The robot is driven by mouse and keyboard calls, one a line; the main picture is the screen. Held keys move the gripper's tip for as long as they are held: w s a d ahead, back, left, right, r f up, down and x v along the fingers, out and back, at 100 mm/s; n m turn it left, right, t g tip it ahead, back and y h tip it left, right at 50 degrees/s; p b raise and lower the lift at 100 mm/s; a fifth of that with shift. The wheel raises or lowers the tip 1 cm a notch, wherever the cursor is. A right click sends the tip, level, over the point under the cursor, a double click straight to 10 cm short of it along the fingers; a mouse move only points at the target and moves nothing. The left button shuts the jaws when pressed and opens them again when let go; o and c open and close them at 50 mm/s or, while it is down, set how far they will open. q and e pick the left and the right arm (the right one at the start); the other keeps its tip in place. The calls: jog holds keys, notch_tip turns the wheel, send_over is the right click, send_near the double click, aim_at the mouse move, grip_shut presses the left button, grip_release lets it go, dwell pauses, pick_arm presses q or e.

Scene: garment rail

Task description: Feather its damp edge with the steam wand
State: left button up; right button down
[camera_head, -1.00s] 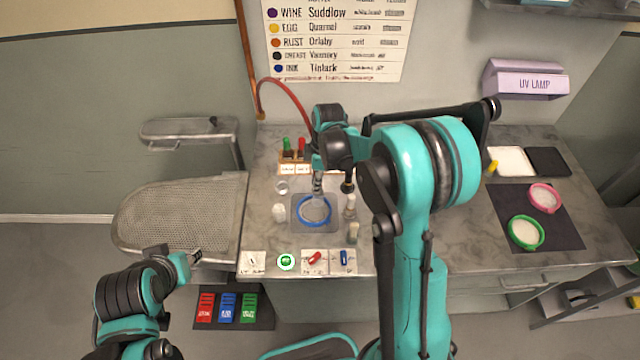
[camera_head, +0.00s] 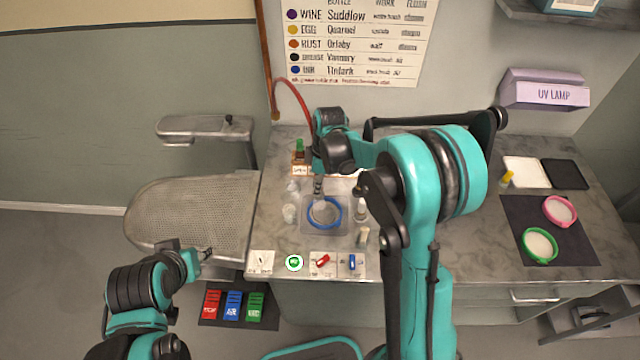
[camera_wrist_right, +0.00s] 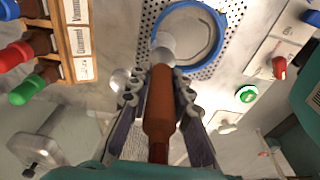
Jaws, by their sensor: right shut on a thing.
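A blue-rimmed hoop (camera_head: 325,212) with pale grey cloth lies on a perforated metal plate (camera_head: 311,229) on the counter. My right gripper (camera_head: 318,188) is above the hoop's upper left part. In the right wrist view, my right gripper (camera_wrist_right: 159,88) is shut on the reddish-brown steam wand (camera_wrist_right: 160,104). The wand points at the hoop (camera_wrist_right: 222,40), with a pale translucent puff or tip over its near rim. I cannot tell whether it touches the cloth, and no damp edge stands out. My left gripper (camera_head: 206,254) is over the lower left, away from the hoop; its jaws are too small to read.
A red hose (camera_head: 297,91) runs from the wall pipe to my right arm. A bottle rack (camera_wrist_right: 67,38) is beside the plate. Cards with red, green and blue items (camera_head: 323,262) line the front edge. Pink (camera_head: 560,211) and green (camera_head: 540,246) hoops lie on a dark mat at right.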

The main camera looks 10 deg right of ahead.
jog(key=shift+s+a, duration=0.35)
jog(key=shift+a, duration=0.5)
jog(key=s, duration=0.2)
jog(key=s+a, duration=0.1)
jog(key=s, duration=0.1)
jog(key=shift+s+a, duration=0.1)
jog(key=shift+s, duration=0.25)
jog(key=shift+s+d, duration=0.8)
jog(key=shift+s, duration=0.15)
jog(key=shift+d, duration=0.1)
